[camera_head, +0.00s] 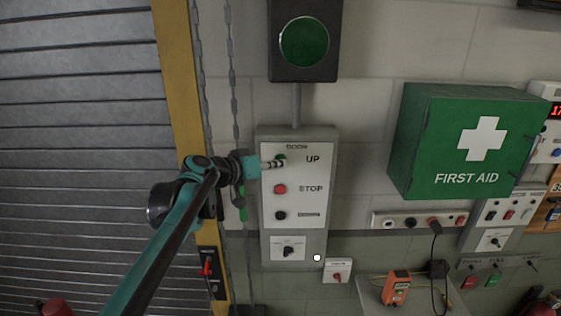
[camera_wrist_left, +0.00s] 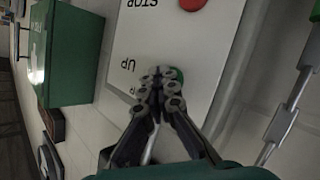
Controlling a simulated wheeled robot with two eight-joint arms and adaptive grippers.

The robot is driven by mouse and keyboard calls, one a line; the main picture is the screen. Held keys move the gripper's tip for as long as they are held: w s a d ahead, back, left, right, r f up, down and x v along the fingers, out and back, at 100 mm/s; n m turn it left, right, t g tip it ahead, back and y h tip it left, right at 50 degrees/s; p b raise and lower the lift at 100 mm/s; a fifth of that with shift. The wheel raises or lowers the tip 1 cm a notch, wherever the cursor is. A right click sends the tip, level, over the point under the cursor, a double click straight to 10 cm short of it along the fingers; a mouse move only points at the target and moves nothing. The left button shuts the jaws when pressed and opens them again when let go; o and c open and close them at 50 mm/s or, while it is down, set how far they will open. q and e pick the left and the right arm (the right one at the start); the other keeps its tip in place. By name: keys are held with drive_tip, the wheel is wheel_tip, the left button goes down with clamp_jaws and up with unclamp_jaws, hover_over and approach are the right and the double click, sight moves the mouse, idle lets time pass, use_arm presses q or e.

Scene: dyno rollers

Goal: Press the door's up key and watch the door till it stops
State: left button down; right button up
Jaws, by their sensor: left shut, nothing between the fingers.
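The door panel (camera_head: 308,220) is on the wall, with a green key (camera_head: 281,157) marked UP, a red key (camera_head: 280,189) marked STOP and a black key (camera_head: 280,215) below. My left gripper (camera_head: 274,163) is shut and empty, its tips at the up key. In the left wrist view the closed fingertips (camera_wrist_left: 160,85) hide part of the green key (camera_wrist_left: 178,74); I cannot tell whether they press it. The grey slatted door (camera_head: 80,130) fills the left side; its bottom edge is out of view. My right gripper is not in view.
Chains (camera_head: 233,100) hang beside the yellow door post (camera_head: 177,80), close to my left wrist. A dark box with a round green lamp (camera_head: 304,42) is above the panel. A green first aid box (camera_head: 460,140) juts out at right. Sockets (camera_head: 410,222) are below it.

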use_arm(q)
drive_tip(key=shift+s, duration=0.85)
drive_tip(key=s, duration=0.5)
idle(0.3)
drive_tip(key=shift+f, duration=0.1)
